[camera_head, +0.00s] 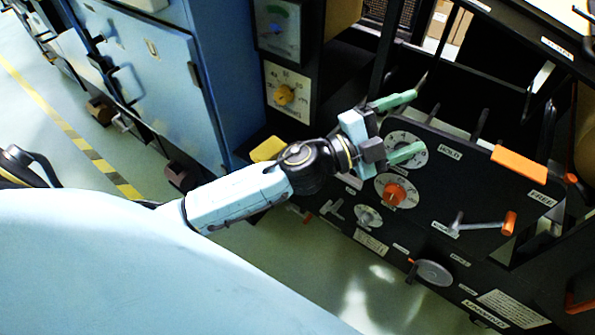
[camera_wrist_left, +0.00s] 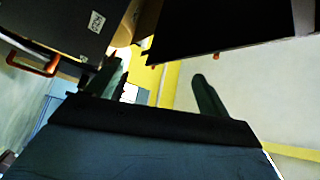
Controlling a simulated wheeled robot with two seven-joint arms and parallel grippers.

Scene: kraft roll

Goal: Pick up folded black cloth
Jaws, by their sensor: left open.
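I cannot make out a folded black cloth in either view. My left gripper (camera_head: 415,122) is open, with its two green fingers spread, in front of the black machine panel (camera_head: 455,205) in the head view. No object shows between the fingers. In the left wrist view the same gripper (camera_wrist_left: 162,90) has its fingers apart, with a yellow band and pale floor behind them. A dark flat surface (camera_wrist_left: 225,25) fills the top right there; I cannot tell what it is. My right gripper is not in view.
The panel carries an orange-red knob (camera_head: 396,194), an orange block (camera_head: 519,164) and an orange-tipped lever (camera_head: 508,223). Green floor (camera_head: 55,125) with a yellow-black stripe is open at far left.

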